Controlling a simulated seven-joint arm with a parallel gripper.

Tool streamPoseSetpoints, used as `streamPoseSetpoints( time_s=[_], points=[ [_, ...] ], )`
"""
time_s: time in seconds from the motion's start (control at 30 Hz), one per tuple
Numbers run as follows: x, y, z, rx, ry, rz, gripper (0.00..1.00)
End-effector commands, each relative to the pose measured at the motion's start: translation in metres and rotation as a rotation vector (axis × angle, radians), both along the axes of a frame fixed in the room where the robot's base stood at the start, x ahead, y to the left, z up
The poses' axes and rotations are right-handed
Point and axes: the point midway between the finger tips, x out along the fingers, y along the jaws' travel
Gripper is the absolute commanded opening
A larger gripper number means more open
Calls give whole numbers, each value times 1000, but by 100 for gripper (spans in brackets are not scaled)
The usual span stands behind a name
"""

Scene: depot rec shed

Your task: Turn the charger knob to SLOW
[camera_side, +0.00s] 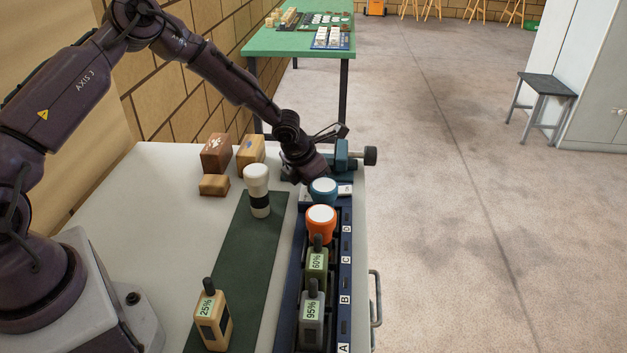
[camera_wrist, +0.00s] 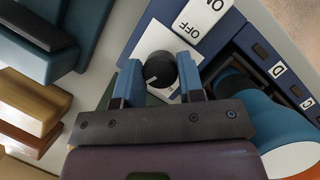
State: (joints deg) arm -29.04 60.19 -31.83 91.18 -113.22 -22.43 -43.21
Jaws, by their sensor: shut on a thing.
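The charger (camera_side: 343,290) is a long dark blue rack with slots lettered A to D along the right side of the table. Its knob (camera_wrist: 158,70) is small, round and black with a white pointer line, on a white plate (camera_wrist: 152,40), in the wrist view. My gripper (camera_wrist: 157,84) is shut on the knob, a blue-padded finger on either side. The pointer line slants toward the lower left of the wrist picture. The plate's markings are hidden or unreadable, so I cannot tell which setting it points to. In the side view my gripper (camera_side: 305,182) hides the knob.
An ON/OFF switch panel (camera_wrist: 200,22) lies beside the knob. A teal vise (camera_side: 343,157) stands behind.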

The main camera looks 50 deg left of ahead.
Motion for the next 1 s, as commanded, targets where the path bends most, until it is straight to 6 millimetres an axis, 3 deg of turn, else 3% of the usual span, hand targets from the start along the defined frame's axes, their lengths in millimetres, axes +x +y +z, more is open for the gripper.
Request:
streamPoseSetpoints(
  time_s=[0.5, 0.53, 0.6, 1.0],
  points=[
    [0, -1, 0, 0, 0, 16, 12],
    [0, -1, 0, 0, 0, 16, 42],
    [0, -1, 0, 0, 0, 16, 58],
    [-2, 0, 8, -1, -2, 18, 60]
  ],
)
